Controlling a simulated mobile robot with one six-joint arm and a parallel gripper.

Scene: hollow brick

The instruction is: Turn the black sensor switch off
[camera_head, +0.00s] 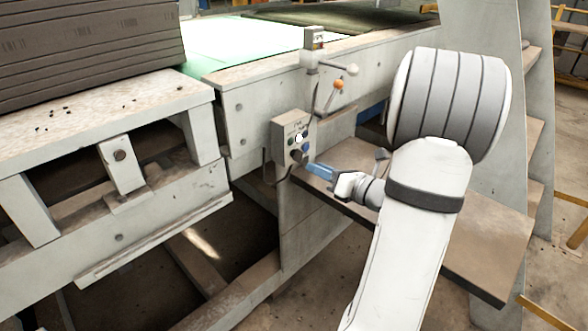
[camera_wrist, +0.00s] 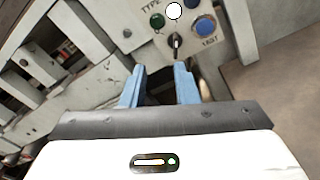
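The black sensor switch (camera_wrist: 176,42) is a small dark lever knob low on a grey control box (camera_head: 288,128). In the wrist view it sits just beyond my right blue fingertip, with a gap that I cannot measure. A green button (camera_wrist: 157,20), a white button (camera_wrist: 173,10) and a blue button (camera_wrist: 205,26) surround it. My gripper (camera_head: 312,168) is just below and right of the box in the head view. Its two blue fingers (camera_wrist: 160,72) are apart with nothing between them. The switch's exact setting is hard to read.
A lever with an orange ball (camera_head: 338,85) and one with a white ball (camera_head: 352,69) stand above the box. A wooden step (camera_head: 470,250) lies below my arm. A concrete frame (camera_head: 150,205) with a stack of dark boards (camera_head: 90,50) is at left.

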